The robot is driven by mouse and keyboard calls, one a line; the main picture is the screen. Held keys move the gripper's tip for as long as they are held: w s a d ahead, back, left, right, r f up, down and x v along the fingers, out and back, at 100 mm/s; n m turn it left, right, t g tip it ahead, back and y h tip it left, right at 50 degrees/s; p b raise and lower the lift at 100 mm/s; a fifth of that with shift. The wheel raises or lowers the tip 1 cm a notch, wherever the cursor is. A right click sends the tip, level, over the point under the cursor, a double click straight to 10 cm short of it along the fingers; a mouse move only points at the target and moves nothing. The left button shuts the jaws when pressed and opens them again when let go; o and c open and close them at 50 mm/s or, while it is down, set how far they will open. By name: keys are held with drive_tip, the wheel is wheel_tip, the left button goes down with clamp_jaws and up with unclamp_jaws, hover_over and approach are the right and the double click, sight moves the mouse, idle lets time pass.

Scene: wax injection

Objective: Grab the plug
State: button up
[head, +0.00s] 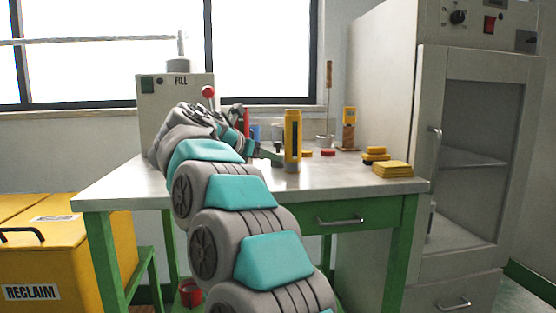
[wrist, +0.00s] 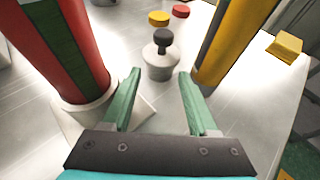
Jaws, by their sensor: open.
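The likely plug is a grey metal cylinder with a dark knob (wrist: 160,62) standing on the table in the wrist view. My gripper (wrist: 160,73) is open, with its two green fingers apart and nothing held. The plug is just ahead of the fingertips, roughly centred between them in the picture. In the head view my gripper (head: 271,156) reaches low over the table beside a yellow cylinder (head: 292,140). I cannot make out the plug in the head view.
A red cylinder with a green stripe (wrist: 72,50) stands close on the left in the wrist view. The yellow cylinder (wrist: 228,45) stands close on the right. Beyond are a yellow disc (wrist: 158,18), a red disc (wrist: 181,11) and a yellow block (wrist: 285,47).

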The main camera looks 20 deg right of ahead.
sight(275, 167)
drive_tip(key=x, duration=0.4)
drive_tip(key=shift+d, duration=0.25)
drive_tip(key=shift+c, duration=0.2)
clamp_jaws()
